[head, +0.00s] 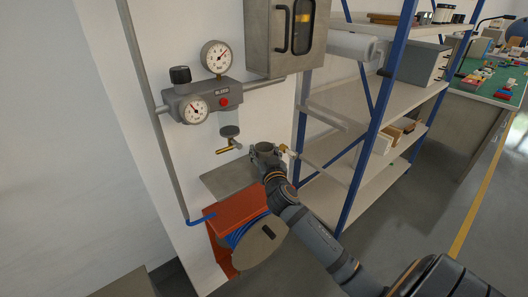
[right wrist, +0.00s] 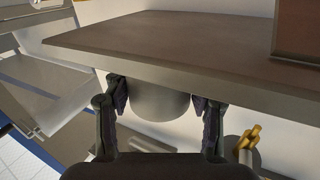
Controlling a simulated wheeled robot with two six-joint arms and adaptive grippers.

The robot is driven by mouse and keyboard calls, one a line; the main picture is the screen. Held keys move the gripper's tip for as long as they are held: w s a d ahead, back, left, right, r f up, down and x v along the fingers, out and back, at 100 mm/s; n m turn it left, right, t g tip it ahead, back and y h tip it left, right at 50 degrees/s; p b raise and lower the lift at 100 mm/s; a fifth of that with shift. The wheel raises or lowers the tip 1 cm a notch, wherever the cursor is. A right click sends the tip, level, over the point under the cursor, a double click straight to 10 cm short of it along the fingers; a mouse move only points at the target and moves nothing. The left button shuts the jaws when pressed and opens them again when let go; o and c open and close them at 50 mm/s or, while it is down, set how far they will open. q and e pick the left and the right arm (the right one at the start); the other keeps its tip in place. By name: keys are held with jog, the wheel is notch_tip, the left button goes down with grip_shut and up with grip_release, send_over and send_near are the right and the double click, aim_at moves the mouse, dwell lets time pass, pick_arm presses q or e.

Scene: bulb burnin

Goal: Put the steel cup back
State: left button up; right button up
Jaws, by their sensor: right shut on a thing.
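The steel cup (head: 265,147) is a small grey round vessel, held at the end of my right arm beside the wall. My right gripper (head: 267,158) is shut on it. In the right wrist view the cup (right wrist: 160,102) sits between the two fingers of the gripper (right wrist: 162,105), one on each side. A flat grey plate (head: 226,181) sticks out from the wall to the left of the cup. A broad plate edge borders the cup in the wrist view; I cannot tell whether they touch. My left gripper is not in view.
An orange hose reel (head: 238,209) hangs below the plate. A blue-framed shelf rack (head: 385,105) stands close on the right. A grey cabinet (head: 285,35) is above.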

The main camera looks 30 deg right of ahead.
jog(key=shift+f, duration=0.15)
jog(key=o, duration=1.3)
jog(key=shift+c, duration=0.2)
jog(key=shift+s+r, duration=0.15)
jog(key=shift+r, duration=0.1)
jog(key=b+v, duration=0.2)
jog(key=v, duration=0.9)
jog(key=shift+s+a, duration=0.25)
jog(key=shift+s, duration=0.1)
